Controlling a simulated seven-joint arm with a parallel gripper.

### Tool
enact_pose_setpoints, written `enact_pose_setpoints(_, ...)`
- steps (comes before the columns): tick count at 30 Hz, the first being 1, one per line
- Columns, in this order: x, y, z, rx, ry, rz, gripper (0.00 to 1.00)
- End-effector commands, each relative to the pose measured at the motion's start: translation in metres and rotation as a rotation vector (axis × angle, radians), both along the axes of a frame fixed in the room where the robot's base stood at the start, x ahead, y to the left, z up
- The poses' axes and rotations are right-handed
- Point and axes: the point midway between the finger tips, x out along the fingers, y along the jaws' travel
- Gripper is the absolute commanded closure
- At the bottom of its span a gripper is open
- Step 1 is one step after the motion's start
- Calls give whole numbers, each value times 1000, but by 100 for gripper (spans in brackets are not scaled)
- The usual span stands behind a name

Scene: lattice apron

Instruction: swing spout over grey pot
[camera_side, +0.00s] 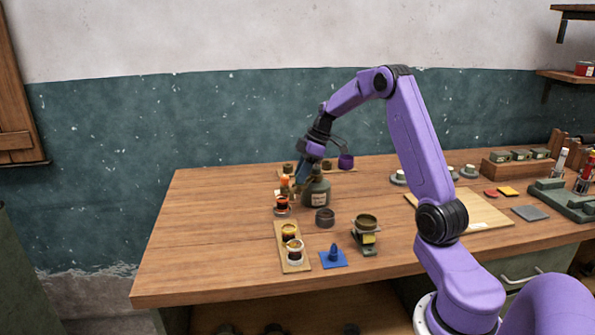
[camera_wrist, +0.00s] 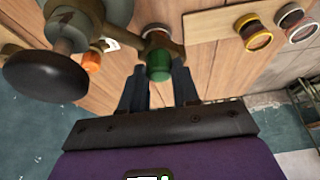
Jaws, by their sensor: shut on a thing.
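My gripper (camera_side: 298,180) is beside the dark green bottle (camera_side: 317,192) with a pale label. In the wrist view its fingers (camera_wrist: 160,88) are shut on a green knob (camera_wrist: 158,66) on a brownish arm. An orange spout-like tip (camera_wrist: 92,62) shows left of the knob, and orange also shows in the side view (camera_side: 285,181). A small pot with red contents (camera_side: 282,204) stands below that orange part. On a wooden board stand a yellow-banded pot (camera_side: 289,231) and a pale grey-white pot (camera_side: 295,252). I cannot tell for sure which is the grey pot.
A dark round tin (camera_side: 325,217) stands in front of the bottle. A cup on a stand (camera_side: 367,227) and a blue cone on a blue mat (camera_side: 333,257) are nearby. A large dark round part (camera_wrist: 45,76) fills the wrist view's left. The table's left side (camera_side: 205,230) is clear.

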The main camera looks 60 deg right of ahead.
Motion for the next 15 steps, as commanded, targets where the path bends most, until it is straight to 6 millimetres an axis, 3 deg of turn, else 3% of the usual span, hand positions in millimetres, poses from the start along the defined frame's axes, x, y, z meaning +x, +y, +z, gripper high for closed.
enact_pose_setpoints(15,-39,-11,1,2,-1,482,100)
